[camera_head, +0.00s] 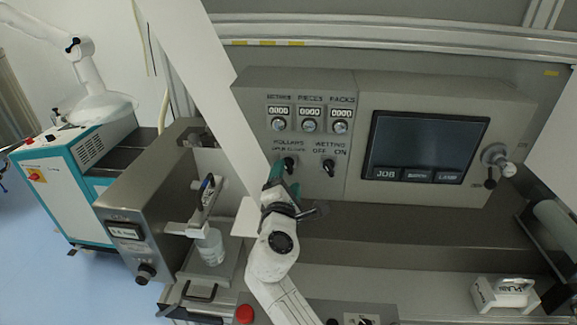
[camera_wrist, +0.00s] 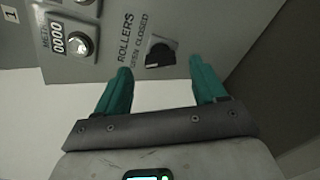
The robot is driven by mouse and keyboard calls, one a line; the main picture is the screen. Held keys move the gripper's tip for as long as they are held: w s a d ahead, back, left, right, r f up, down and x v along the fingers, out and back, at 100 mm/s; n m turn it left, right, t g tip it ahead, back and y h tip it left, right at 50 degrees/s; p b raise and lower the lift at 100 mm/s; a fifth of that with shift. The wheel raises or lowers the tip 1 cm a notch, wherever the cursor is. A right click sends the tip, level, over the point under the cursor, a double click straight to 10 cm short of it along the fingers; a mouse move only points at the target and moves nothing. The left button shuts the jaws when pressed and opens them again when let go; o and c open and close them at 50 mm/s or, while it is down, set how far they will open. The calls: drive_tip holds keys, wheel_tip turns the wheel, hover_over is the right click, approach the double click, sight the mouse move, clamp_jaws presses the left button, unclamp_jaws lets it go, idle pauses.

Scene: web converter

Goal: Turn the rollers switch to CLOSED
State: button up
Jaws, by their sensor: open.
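The rollers switch (camera_wrist: 160,55) is a black knob on the grey control panel, below the label ROLLERS OPEN CLOSED in the head view. In the head view the switch (camera_head: 289,164) sits left of the wetting switch (camera_head: 329,167), partly behind my gripper. My gripper (camera_head: 277,178) has green fingers and reaches up to the panel just below and left of the switch. In the wrist view my gripper (camera_wrist: 160,70) is open and empty, with its fingertips on either side of the knob and apart from it. I cannot tell clearly which word the knob points to.
Counters with knobs (camera_head: 310,125) are above the switches. A dark screen (camera_head: 425,145) is to the right. A metal box with a knob (camera_head: 145,225) and a white jar (camera_head: 210,247) stand left of my arm. A grey ledge (camera_head: 400,235) runs below the panel.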

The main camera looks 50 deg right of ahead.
sight(289, 169)
drive_tip(key=shift+x, duration=2.15)
drive_tip(key=c, duration=1.1)
